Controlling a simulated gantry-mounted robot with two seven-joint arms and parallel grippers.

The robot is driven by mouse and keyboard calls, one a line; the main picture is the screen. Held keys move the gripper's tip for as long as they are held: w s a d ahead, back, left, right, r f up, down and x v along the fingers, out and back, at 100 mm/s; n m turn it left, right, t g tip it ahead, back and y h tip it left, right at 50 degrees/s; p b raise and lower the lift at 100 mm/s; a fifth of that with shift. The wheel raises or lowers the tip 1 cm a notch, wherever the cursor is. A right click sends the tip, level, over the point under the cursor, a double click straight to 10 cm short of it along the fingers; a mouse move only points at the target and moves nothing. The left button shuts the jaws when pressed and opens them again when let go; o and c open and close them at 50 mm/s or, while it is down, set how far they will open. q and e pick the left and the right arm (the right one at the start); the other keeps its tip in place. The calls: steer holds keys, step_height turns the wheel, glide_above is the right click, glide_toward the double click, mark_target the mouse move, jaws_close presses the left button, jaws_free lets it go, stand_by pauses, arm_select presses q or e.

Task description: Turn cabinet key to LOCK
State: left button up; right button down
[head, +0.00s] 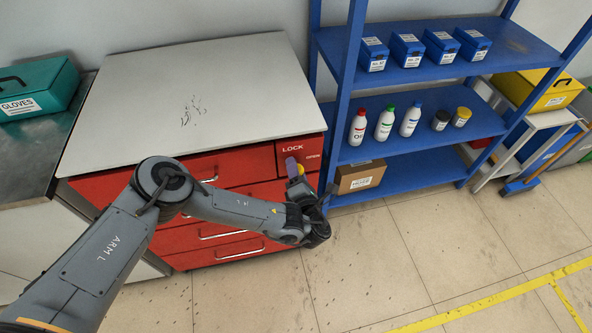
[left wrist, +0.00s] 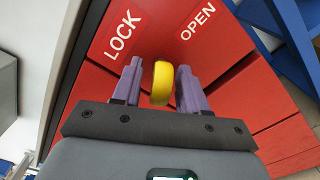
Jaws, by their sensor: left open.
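The red cabinet (head: 225,168) has a yellow key (left wrist: 161,83) on its front panel, near the top right corner in the head view. In the left wrist view the LOCK label (left wrist: 123,34) is up and left of the key, and the OPEN label (left wrist: 198,22) is up and right. My left gripper (left wrist: 158,84) is open, with one purple finger on each side of the key and a narrow gap showing on both sides. In the head view the left gripper (head: 296,168) is at the panel and partly covers the key. My right gripper is not in view.
A blue shelf rack (head: 425,124) with bottles and blue boxes stands right of the cabinet, close to my left wrist. A cardboard box (head: 358,178) sits on its bottom shelf. A teal gloves case (head: 38,90) is at left. The tiled floor in front is clear.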

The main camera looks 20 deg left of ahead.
arm_select(q)
jaws_close()
